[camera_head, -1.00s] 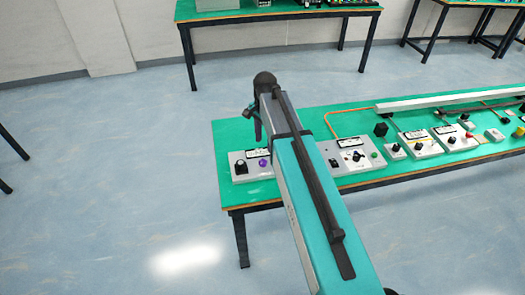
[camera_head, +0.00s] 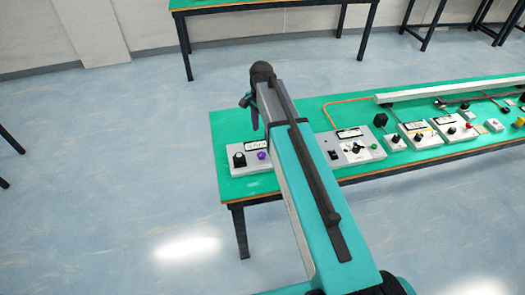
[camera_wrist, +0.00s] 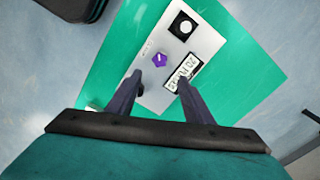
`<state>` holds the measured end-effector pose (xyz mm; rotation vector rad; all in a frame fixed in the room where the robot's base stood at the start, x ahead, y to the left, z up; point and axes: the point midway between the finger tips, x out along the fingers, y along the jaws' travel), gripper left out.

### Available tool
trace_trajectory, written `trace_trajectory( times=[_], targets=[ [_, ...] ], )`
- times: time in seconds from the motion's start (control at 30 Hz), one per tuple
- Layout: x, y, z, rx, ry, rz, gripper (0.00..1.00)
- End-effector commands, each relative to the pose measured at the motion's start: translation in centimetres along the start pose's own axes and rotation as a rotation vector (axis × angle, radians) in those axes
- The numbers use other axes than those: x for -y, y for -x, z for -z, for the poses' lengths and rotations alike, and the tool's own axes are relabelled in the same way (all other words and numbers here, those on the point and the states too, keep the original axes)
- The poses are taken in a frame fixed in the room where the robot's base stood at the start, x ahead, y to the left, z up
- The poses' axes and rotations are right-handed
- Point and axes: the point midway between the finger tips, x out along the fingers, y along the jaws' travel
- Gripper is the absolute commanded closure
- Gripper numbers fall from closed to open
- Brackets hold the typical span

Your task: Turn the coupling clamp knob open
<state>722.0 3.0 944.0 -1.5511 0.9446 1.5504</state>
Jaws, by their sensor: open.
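A light grey panel (camera_head: 250,171) lies at the left end of the green-topped table. It carries a black knob (camera_head: 239,159), a purple knob (camera_head: 262,155) and a small label (camera_head: 256,144). I cannot read which knob is the coupling clamp. In the wrist view the purple knob (camera_wrist: 160,60) lies just beyond and between my open fingers, and the black knob (camera_wrist: 184,27) is farther up the panel. My gripper (camera_wrist: 159,78) is empty and apart from both knobs. In the head view my arm hides part of the panel's right side.
The green table (camera_head: 225,135) holds more panels to the right, including a grey one (camera_head: 365,155) with a black knob and green button. A long light rail (camera_head: 440,90) runs along its back. Open floor lies left of the table.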

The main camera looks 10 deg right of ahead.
Motion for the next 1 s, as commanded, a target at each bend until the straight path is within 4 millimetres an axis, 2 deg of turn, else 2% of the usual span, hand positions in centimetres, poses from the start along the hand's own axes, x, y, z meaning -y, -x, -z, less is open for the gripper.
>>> trace_trajectory(
  times=[1.0],
  targets=[
    [-0.1, -9.3, 0.2, 0.001, -0.002, -0.001, 0.53]
  ],
)
